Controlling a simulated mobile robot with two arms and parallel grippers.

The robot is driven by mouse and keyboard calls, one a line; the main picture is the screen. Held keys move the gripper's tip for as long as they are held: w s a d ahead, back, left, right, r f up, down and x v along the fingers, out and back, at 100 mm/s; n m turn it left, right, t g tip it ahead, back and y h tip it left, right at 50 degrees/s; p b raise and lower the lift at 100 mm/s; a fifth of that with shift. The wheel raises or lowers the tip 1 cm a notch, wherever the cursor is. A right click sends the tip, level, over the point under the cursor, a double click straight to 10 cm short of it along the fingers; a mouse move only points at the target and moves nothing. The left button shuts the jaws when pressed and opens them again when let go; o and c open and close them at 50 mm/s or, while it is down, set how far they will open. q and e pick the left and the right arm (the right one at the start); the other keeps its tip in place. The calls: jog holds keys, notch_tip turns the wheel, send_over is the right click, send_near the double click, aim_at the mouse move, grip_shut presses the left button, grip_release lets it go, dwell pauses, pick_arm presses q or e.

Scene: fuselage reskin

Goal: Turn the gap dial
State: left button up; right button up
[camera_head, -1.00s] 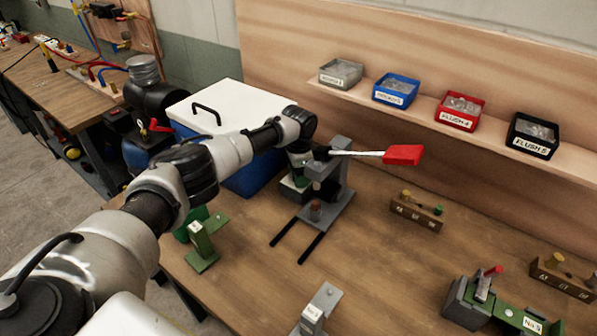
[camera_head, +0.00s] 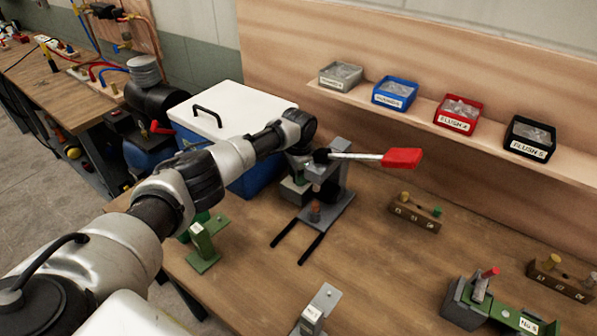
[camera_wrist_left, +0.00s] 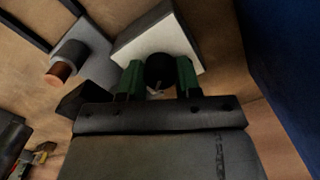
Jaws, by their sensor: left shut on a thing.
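A grey bench press (camera_head: 336,187) with a red-handled lever (camera_head: 402,158) stands on the wooden bench. My left gripper (camera_head: 298,178) reaches down at the left side of the press; my own wrist partly hides this spot. In the left wrist view, the green fingers of my left gripper (camera_wrist_left: 159,82) are shut around a round black knob (camera_wrist_left: 160,70), which looks like the gap dial. The knob sits in front of a pale block (camera_wrist_left: 158,38). No dial markings can be read. My right gripper is not in view.
A blue box with a white lid (camera_head: 235,108) stands close behind my left arm. Two black rails (camera_head: 297,240) extend from the press. Green fixtures (camera_head: 203,245) and a wooden peg block (camera_head: 415,213) stand around it. Labelled bins (camera_head: 460,113) line the shelf.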

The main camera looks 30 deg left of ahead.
pick_arm(q)
jog(key=n+p, duration=0.3)
jog(key=n, duration=0.2)
jog(key=shift+r, duration=0.2)
jog(key=shift+w+n+p, duration=0.1)
jog(key=shift+n+p, duration=0.8)
jog(key=shift+n, duration=1.5)
jog(key=o, duration=0.9)
jog(key=shift+f, duration=0.15)
jog(key=shift+r, duration=0.6)
notch_tip(320, 180, up, 10)
jog(key=shift+f, duration=0.15)
jog(key=shift+f, duration=0.1)
